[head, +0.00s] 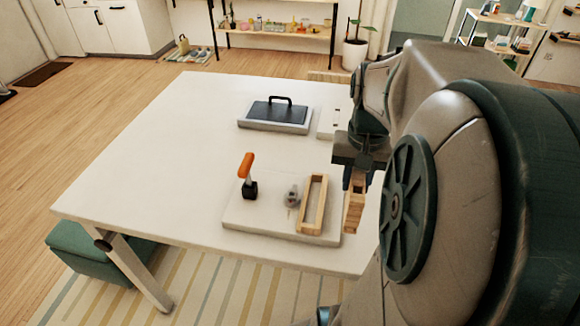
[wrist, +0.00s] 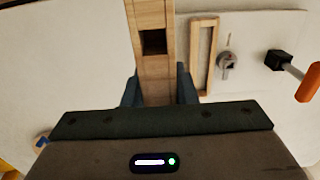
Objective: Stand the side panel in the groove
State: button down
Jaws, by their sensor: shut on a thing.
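The side panel (head: 354,207) is a narrow light-wood piece hanging upright below my gripper (head: 358,176). In the wrist view the panel (wrist: 154,18) has a dark square opening and sits between the two fingers of my gripper (wrist: 158,88), which is shut on it. It is right of a pale board (head: 262,222) on the table. A light-wood rectangular frame (head: 304,218) lies at the board's right side, apart from the panel; it also shows in the wrist view (wrist: 194,60). I cannot make out a groove clearly.
On the board stand a grey metal clamp-like piece (head: 292,195) and an orange-handled tool (head: 246,165) with a black base. A dark, handled plate on a pale block (head: 274,112) stands farther back. The white table's (head: 140,150) left side is clear.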

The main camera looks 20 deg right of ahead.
jog(key=shift+w+a+f+p, duration=0.5)
jog(key=shift+w+a+f, duration=0.1)
jog(key=shift+w+f, duration=1.2)
jog(key=shift+w+a+f+p, duration=0.45)
jog(key=shift+w+a+f, duration=0.15)
jog(key=shift+w+f, duration=1.1)
jog(key=shift+w+a+f+p, duration=0.55)
jog(key=shift+w+f, duration=1)
jog(key=shift+f, duration=0.45)
jog(key=c, duration=1.4)
grip_release()
jog(key=shift+o, duration=1.2)
jog(key=shift+w+d+f, duration=0.1)
jog(key=shift+w, duration=0.25)
jog(key=shift+s+r, duration=0.1)
jog(key=shift+r, duration=0.35)
notch_tip(320, 180, up, 10)
jog(key=s+a+r+n+t+b, duration=0.1)
jog(key=s+a+r+n+t, duration=0.2)
jog(key=s+a, duration=0.9)
jog(key=n, duration=0.3)
jog(key=shift+s+n+t, duration=0.25)
jog(key=shift+n+t, duration=0.05)
jog(key=shift+n, duration=0.1)
